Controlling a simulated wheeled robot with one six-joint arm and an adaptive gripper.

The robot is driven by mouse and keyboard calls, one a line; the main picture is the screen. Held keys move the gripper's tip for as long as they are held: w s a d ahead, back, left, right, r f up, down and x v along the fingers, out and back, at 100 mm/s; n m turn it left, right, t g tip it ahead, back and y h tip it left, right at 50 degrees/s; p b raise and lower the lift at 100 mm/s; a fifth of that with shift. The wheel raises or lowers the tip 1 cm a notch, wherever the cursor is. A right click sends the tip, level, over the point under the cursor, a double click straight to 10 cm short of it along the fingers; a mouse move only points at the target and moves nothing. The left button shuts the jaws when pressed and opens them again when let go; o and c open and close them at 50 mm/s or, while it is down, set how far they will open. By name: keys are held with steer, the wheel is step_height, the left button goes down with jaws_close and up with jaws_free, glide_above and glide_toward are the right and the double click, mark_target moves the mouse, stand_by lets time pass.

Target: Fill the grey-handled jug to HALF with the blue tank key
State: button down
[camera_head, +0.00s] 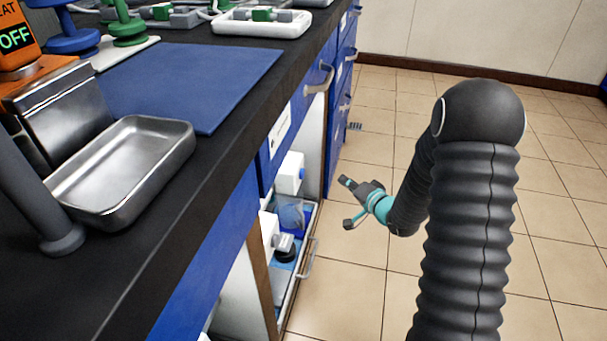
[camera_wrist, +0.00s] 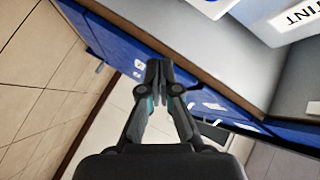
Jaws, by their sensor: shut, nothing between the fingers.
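My gripper (camera_head: 345,182) is over the open floor to the right of an open cupboard under the counter. In the wrist view its fingers (camera_wrist: 156,72) are closed together and empty. Inside the cupboard is a white block with a small blue part (camera_head: 290,172). Below it is a bluish see-through vessel (camera_head: 292,214), and a grey and black fitting (camera_head: 284,247) is near it. I cannot tell whether one of these is the grey-handled jug or the blue tank key. My gripper is apart from all of them.
The dark counter (camera_head: 235,105) carries a steel tray (camera_head: 128,165), a blue mat (camera_head: 190,82) and a white tray (camera_head: 262,22). Blue drawers with metal handles (camera_head: 319,78) line its front. The tiled floor (camera_head: 550,215) to the right is clear.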

mark_target(302, 174)
steer(key=w+a, duration=0.1)
steer(key=a, duration=0.7)
steer(key=shift+w+a+b, duration=0.35)
steer(key=shift+b, duration=0.1)
steer(key=shift+a, duration=0.1)
stand_by(1.3)
steer(key=shift+w+a, duration=0.1)
steer(key=shift+a, duration=0.2)
